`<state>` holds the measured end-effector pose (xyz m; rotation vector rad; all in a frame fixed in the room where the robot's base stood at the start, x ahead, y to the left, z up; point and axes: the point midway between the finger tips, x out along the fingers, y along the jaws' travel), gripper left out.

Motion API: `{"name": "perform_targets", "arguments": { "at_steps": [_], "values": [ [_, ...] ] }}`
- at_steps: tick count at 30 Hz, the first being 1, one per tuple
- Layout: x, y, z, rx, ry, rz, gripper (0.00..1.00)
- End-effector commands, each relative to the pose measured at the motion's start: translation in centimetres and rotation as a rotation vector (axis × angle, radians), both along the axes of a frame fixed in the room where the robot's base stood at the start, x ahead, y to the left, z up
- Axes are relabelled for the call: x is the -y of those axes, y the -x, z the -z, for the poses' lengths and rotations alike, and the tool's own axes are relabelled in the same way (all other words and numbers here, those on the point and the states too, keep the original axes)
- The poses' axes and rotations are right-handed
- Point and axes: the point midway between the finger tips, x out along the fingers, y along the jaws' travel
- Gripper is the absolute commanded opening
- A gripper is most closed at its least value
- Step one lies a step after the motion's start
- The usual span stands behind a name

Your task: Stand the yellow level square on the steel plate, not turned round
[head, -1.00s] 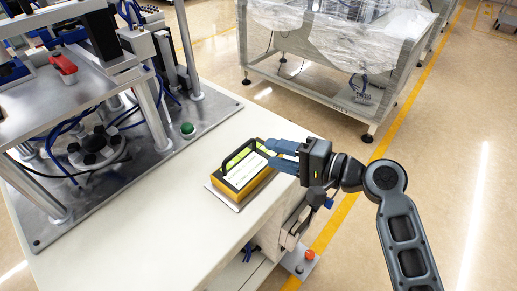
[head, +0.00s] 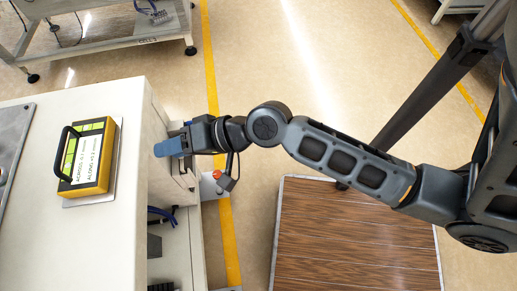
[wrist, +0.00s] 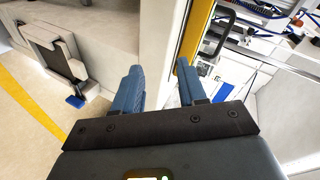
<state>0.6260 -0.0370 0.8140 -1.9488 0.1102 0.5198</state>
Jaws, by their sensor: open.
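The yellow level (head: 103,172) rests on the thin steel plate (head: 84,202) on the white table. It has a black handle along its left side and a green and white label on top. The plate shows as a narrow strip at the level's right and lower edges. My gripper (head: 158,148) is to the right of the level, apart from it, by the table's right edge. In the wrist view my gripper (wrist: 160,67) has its two blue fingers spread with nothing between them. The level's yellow side (wrist: 195,35) shows beyond the fingertips, nearer the right finger.
The white table (head: 100,255) is bare below the level. A grey metal base plate (head: 10,130) lies at the left edge. A red button (head: 217,174) sits on the table's right side, below my gripper.

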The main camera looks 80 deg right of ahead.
Motion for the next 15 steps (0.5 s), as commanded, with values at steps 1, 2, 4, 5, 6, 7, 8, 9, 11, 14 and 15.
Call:
{"name": "perform_targets", "arguments": {
  "at_steps": [1,2,4,5,6,7,8,9,11,14,15],
  "values": [
    [-0.4,2.3,0.6,-0.014,0.078,0.004,0.41],
    [-0.5,3.4,0.7,-0.014,0.134,0.006,0.41],
    [-0.6,6.1,0.7,-0.013,0.261,0.004,0.41],
    [-0.7,7.2,0.6,-0.01,0.318,-0.003,0.41],
    [-0.8,8.7,0.2,-0.004,0.392,-0.011,0.41],
    [-0.9,9.7,-0.2,0.002,0.448,-0.02,0.41],
    [-1.0,10.8,-0.6,0.01,0.505,-0.03,0.41],
    [-1.1,12.1,-1.3,0.023,0.579,-0.047,0.41],
    [-1.4,14.1,-2.6,0.048,0.687,-0.078,0.41],
    [-2.0,16.7,-4.9,0.098,0.85,-0.134,0.41],
    [-2.3,17.6,-5.8,0.12,0.903,-0.158,0.41]
  ]
}}
